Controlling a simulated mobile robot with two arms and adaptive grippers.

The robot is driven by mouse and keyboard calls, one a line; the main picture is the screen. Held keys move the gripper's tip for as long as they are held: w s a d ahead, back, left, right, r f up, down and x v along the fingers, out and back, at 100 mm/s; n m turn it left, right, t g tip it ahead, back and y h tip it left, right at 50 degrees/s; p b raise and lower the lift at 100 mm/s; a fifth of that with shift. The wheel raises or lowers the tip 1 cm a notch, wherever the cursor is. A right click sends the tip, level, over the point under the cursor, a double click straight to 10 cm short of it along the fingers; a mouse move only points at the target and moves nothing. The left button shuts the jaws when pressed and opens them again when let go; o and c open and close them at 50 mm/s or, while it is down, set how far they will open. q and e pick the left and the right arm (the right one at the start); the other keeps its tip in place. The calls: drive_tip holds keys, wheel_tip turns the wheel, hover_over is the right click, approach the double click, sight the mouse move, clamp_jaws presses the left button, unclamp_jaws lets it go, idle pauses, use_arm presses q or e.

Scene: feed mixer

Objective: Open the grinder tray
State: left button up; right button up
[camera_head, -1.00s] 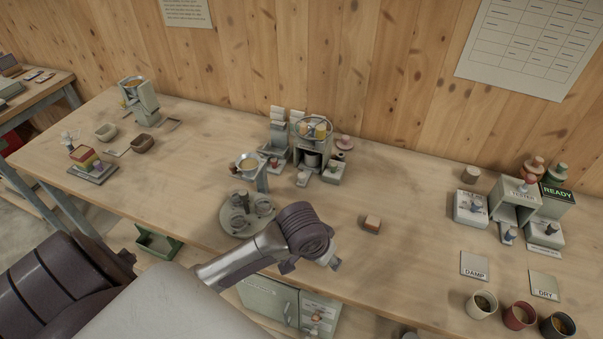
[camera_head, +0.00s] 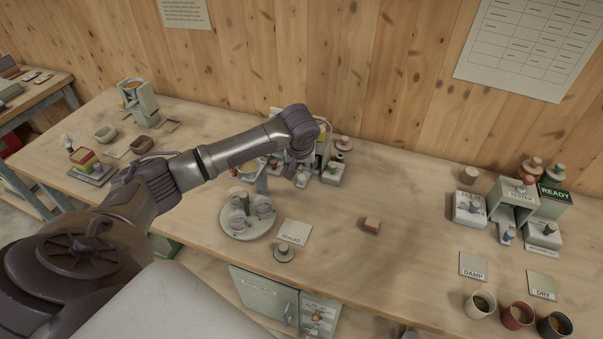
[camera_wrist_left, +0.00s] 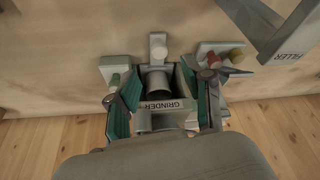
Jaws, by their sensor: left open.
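The grinder (camera_wrist_left: 163,105), a grey-green machine with a GRINDER label, stands near the wall and is mostly hidden behind my left wrist in the head view. In the left wrist view, a dark round opening shows behind a pale part with a round knob (camera_wrist_left: 158,52), which may be the tray's handle; I cannot tell whether the tray is shut. My left gripper (camera_head: 301,178) is open and points down over the grinder. In the left wrist view its green-padded fingers (camera_wrist_left: 162,90) stand apart on either side of the grinder, with nothing gripped. My right gripper is out of view.
Small units with a green knob (camera_wrist_left: 115,78) and a red knob (camera_wrist_left: 213,60) flank the grinder closely. The filler (camera_wrist_left: 285,45) stands near. A round carousel (camera_head: 247,222) and SEALED card (camera_head: 294,232) are in front.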

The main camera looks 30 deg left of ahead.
sight(301, 177)
use_arm(q)
drive_tip(key=x, duration=0.7)
drive_tip(key=shift+f+p, duration=0.1)
drive_tip(key=shift+p, duration=0.2)
clamp_jaws()
